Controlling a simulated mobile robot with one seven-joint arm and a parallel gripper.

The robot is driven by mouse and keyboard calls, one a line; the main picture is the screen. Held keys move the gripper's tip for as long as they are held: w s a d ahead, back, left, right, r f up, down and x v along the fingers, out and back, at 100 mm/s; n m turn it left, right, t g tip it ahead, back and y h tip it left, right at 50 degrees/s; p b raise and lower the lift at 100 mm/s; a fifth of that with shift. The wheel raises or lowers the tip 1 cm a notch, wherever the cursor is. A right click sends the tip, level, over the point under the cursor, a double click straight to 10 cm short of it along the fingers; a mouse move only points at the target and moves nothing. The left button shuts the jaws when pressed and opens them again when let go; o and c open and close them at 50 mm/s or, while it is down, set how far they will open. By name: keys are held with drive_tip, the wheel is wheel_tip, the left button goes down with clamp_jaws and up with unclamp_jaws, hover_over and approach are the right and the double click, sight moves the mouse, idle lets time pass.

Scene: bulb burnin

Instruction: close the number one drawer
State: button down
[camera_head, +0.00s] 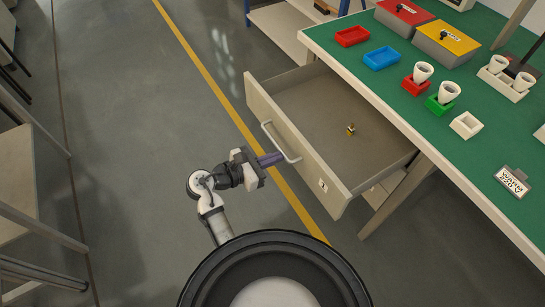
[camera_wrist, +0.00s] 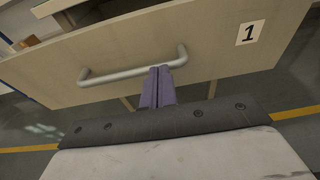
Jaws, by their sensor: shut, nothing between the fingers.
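The number one drawer (camera_head: 305,155) is pulled out from under the green-topped bench, with its beige front facing my arm. In the wrist view its front (camera_wrist: 215,50) carries a white label with a "1" (camera_wrist: 250,32). Its grey bar handle (camera_head: 281,142) also shows in the wrist view (camera_wrist: 130,72). My gripper (camera_head: 281,157) is shut and empty, its purple fingertips close to the handle's right part in the wrist view (camera_wrist: 158,72). I cannot tell whether they touch the handle or the front. A small brass-coloured item (camera_head: 351,130) lies inside the drawer.
The green bench top (camera_head: 480,150) holds red and blue trays (camera_head: 381,58), lidded boxes (camera_head: 446,43), bulbs in small holders (camera_head: 440,98) and a sign (camera_head: 512,181). Grey floor with a yellow line (camera_head: 205,75) is clear left of the drawer. Furniture (camera_head: 22,175) stands at the far left.

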sight(306, 141)
drive_tip(key=shift+d, duration=0.1)
drive_tip(key=w+d+p, duration=0.2)
drive_tip(key=d, duration=0.1)
drive_tip(key=w+d+p, duration=0.1)
drive_tip(key=d+p, duration=0.1)
drive_tip(key=d, duration=0.1)
drive_tip(key=w+d+p, duration=0.1)
drive_tip(key=w+d, duration=0.1)
drive_tip(key=d, duration=0.1)
drive_tip(key=shift+w+d+r+p, duration=0.1)
drive_tip(key=shift+w+r+p, duration=0.2)
drive_tip(key=shift+w+p, duration=0.1)
drive_tip(key=r+x, duration=0.1)
drive_tip(key=x, duration=0.4)
drive_tip(key=r+p+x, duration=0.1)
drive_tip(key=x, duration=0.5)
drive_tip(key=r+p+x, duration=0.1)
drive_tip(key=x, duration=0.5)
drive_tip(key=shift+w+d, duration=0.4)
drive_tip(key=shift+d, duration=0.05)
drive_tip(key=shift+w+d, duration=0.15)
drive_tip(key=shift+d, duration=0.05)
drive_tip(key=shift+d+r, duration=0.1)
drive_tip(key=shift+r, duration=0.1)
